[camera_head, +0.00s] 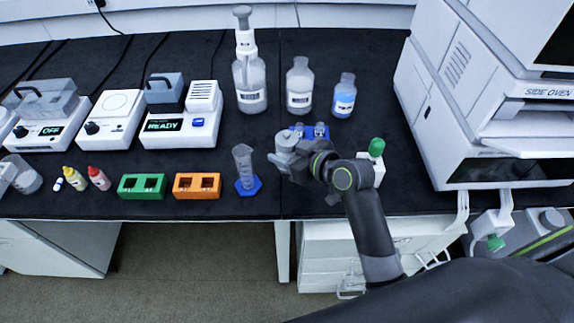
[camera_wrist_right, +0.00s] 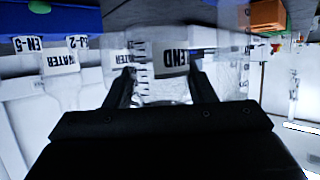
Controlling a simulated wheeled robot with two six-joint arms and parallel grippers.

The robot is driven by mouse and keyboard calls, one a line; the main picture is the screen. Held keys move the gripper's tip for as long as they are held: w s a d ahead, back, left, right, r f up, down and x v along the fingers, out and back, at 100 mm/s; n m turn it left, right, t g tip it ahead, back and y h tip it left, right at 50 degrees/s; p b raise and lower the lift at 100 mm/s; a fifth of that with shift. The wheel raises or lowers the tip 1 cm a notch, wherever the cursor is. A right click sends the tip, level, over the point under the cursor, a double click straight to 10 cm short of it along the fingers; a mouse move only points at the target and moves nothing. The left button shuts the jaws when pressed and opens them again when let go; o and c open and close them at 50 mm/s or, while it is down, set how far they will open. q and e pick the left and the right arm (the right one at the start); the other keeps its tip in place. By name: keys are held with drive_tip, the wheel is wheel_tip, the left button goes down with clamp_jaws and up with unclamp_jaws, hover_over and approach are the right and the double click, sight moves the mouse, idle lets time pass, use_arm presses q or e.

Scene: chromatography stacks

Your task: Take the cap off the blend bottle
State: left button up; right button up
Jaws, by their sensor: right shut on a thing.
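The blend bottle (camera_head: 284,160) is at my right gripper, near the front of the black bench, with a pale grey round top facing up in the head view. In the right wrist view the clear bottle (camera_wrist_right: 172,57) has graduation marks and a label of which the upside-down letters END show. My right gripper (camera_wrist_right: 160,78) is shut on the bottle's body, one dark finger on each side. In the head view the right gripper (camera_head: 290,168) partly covers the bottle. Whether the bottle touches the bench is unclear. My left gripper is not in view.
A blue rack (camera_head: 310,131) stands close behind the bottle. A cylinder with a blue foot (camera_head: 246,172) is to its left, then an orange rack (camera_head: 197,186) and a green rack (camera_head: 142,187). A green-capped item (camera_head: 376,147) is on the right. Bottles (camera_head: 299,88) stand behind.

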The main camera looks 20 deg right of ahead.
drive_tip(key=shift+f, duration=2.05)
drive_tip(key=shift+f+b, duration=0.1)
drive_tip(key=shift+b, duration=0.2)
drive_tip(key=o, duration=1.4)
drive_tip(key=shift+f, duration=0.1)
drive_tip(key=shift+r, duration=0.25)
drive_tip(key=shift+s+d, duration=0.15)
drive_tip(key=shift+s, duration=0.15)
drive_tip(key=v, duration=1.1)
drive_tip(key=shift+s+d+r, duration=0.1)
drive_tip(key=shift+s, duration=0.05)
